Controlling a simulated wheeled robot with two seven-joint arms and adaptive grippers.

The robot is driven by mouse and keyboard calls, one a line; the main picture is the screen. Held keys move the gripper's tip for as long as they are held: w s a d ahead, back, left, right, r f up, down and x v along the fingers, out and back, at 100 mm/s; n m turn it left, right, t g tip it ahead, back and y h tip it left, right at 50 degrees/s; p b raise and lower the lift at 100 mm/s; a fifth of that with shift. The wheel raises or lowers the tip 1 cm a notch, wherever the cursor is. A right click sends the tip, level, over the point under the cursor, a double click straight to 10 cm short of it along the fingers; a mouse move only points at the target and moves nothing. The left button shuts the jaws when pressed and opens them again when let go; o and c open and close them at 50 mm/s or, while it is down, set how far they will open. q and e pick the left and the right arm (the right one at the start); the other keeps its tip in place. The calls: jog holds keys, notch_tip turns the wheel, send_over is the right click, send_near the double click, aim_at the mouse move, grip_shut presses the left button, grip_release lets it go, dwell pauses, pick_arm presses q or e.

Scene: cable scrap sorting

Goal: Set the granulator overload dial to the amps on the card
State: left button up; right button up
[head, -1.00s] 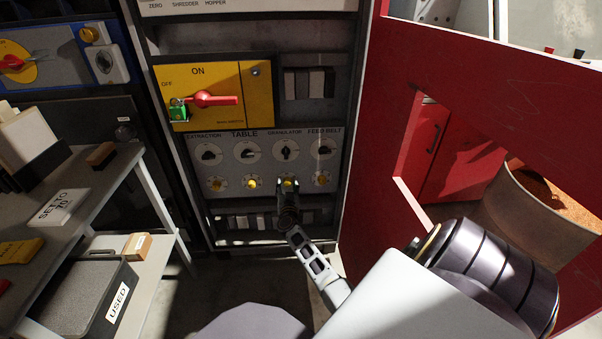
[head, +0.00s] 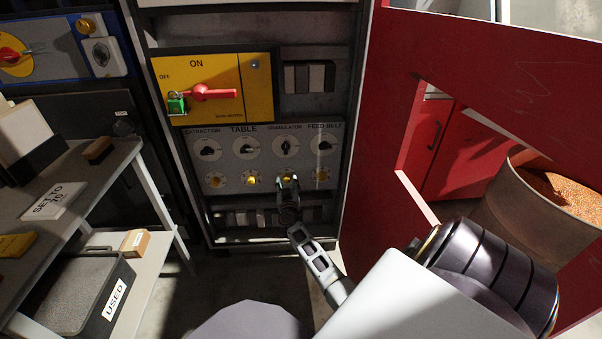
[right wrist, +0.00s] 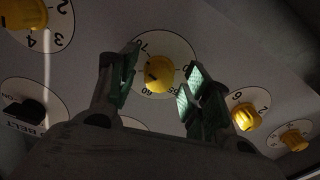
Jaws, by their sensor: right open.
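The granulator overload dial is the yellow knob (right wrist: 158,73) on a white scale in the right wrist view. Its scale shows 70 and 60; I cannot tell its exact setting. My right gripper (right wrist: 157,92) is open, with one finger on each side of the knob and visible gaps to it. In the head view the gripper (head: 288,186) is in front of the lower dial row, under the GRANULATOR label, and partly covers the dial. My left gripper is not in view.
Other yellow dials (head: 252,180) flank this one, with black rotary switches (head: 245,148) above. A yellow isolator plate (head: 225,105) has a red handle and green padlock. A red panel (head: 385,120) stands close on the right. A shelf with a "USED" box (head: 75,295) stands left.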

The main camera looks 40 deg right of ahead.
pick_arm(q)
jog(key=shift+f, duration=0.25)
pick_arm(e)
jog(key=shift+n, duration=0.3)
